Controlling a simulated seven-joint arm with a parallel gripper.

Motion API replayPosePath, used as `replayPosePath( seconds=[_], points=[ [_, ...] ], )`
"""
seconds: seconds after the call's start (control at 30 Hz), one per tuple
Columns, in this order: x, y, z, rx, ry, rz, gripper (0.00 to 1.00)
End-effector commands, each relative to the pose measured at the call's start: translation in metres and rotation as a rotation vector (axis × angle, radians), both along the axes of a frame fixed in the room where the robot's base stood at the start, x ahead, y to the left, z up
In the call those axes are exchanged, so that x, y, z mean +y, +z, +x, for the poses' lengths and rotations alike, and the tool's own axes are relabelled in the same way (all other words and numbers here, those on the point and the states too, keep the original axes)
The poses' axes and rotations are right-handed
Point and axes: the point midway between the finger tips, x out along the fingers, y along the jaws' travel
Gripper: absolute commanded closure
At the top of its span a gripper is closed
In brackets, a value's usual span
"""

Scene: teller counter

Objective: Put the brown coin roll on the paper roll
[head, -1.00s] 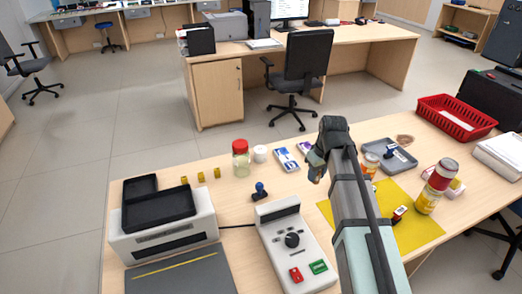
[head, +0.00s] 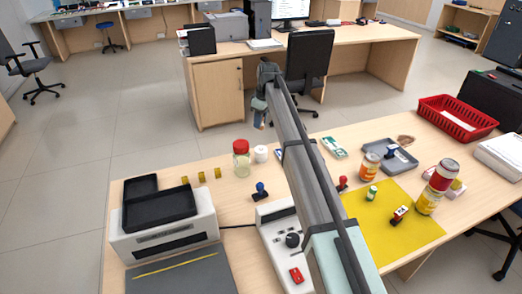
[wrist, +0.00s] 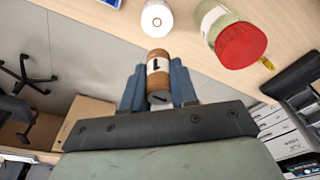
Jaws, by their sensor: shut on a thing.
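The brown coin roll (wrist: 158,74), with a white band, is between the blue fingers of my gripper (wrist: 159,86) in the wrist view. The gripper is shut on it. In the head view my gripper (head: 259,118) is raised near the far edge of the counter, and I cannot make out the coin roll there. The white paper roll (head: 261,154) stands on the counter just right of the red-lidded jar. In the wrist view the paper roll (wrist: 157,18) shows its round end and hole, beyond the coin roll and apart from it.
The red-lidded jar (head: 241,160) stands close to the paper roll. Several small yellow items (head: 202,176) lie to its left, and a blue-handled stamp (head: 260,191) is nearer. A yellow mat (head: 378,232) with a green-labelled roll (head: 372,193) is to the right.

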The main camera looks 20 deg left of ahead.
Motion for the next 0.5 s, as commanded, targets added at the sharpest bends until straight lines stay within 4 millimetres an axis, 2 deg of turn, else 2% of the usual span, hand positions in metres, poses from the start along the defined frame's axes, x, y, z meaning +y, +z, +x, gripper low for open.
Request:
replayPosePath(
  seconds=[0.27, 0.5],
  points=[
    [-0.002, -0.003, -0.002, -0.012, 0.111, -0.003, 1.0],
    [-0.002, -0.034, -0.003, -0.011, 0.116, -0.003, 1.0]
  ],
)
